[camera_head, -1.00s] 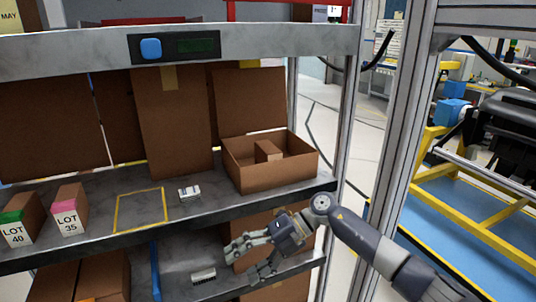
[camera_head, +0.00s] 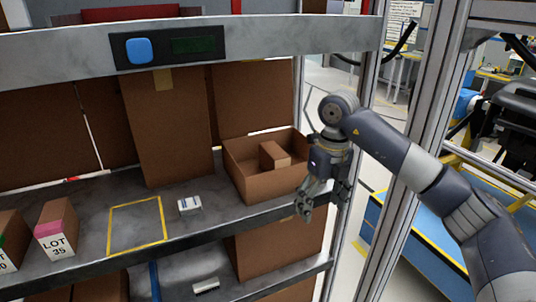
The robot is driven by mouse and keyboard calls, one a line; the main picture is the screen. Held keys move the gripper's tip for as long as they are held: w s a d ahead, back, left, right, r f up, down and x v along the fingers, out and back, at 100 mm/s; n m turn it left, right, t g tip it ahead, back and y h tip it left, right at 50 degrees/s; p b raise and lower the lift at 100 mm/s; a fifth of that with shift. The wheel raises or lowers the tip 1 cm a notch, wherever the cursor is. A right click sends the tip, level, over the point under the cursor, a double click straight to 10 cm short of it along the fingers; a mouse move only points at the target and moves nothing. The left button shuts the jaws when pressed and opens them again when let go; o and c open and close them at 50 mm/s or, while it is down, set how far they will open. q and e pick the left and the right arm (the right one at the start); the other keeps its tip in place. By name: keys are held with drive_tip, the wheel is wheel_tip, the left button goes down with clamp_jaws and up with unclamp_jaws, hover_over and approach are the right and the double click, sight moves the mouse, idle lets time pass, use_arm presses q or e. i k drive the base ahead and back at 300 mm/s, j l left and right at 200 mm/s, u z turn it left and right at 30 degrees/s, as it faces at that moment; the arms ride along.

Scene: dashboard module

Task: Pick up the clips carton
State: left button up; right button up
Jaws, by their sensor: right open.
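A small brown carton (camera_head: 274,155) lies inside an open brown box (camera_head: 264,188) at the right end of the upper shelf. No readable label shows which carton holds clips. Another carton with a pink top, marked LOT 35 (camera_head: 56,232), stands at the left of the shelf. My left gripper is not in view.
A yellow outlined square (camera_head: 137,226) on the upper shelf is empty. A small white item (camera_head: 189,205) lies to its right. The metal beam (camera_head: 250,40) with a blue button (camera_head: 138,50) crosses above. A rack post (camera_head: 362,110) stands behind my right arm.

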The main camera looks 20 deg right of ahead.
sight(271, 156)
drive_tip(key=i, duration=1.1)
